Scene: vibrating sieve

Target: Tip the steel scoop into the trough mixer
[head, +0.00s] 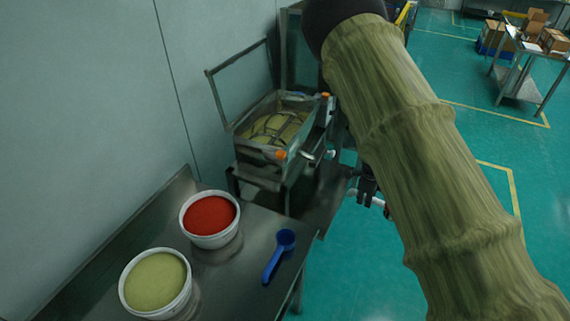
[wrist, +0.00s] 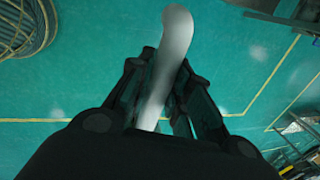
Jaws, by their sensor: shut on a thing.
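The trough mixer (head: 243,148) stands beyond the bench in the head view. Its frame-like lid is raised and pale yellow-green material shows inside around dark bars. My gripper (head: 368,190) is to the right of the mixer and lower in the picture, partly hidden by my arm. It is shut on a pale grey, rod-like piece, apparently the handle of the steel scoop (head: 379,201). In the wrist view the handle (wrist: 176,45) runs up between the fingers of my gripper (wrist: 160,85) and bends at its top. The scoop's bowl cannot be made out, so its contents cannot be told.
A bowl of red powder (head: 210,218), a bowl of yellow-green powder (head: 156,283) and a blue scoop (head: 279,256) are on the steel bench (head: 236,283). A wall stands at left. Open green floor (head: 460,75) lies right, with a cart (head: 522,80) far off.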

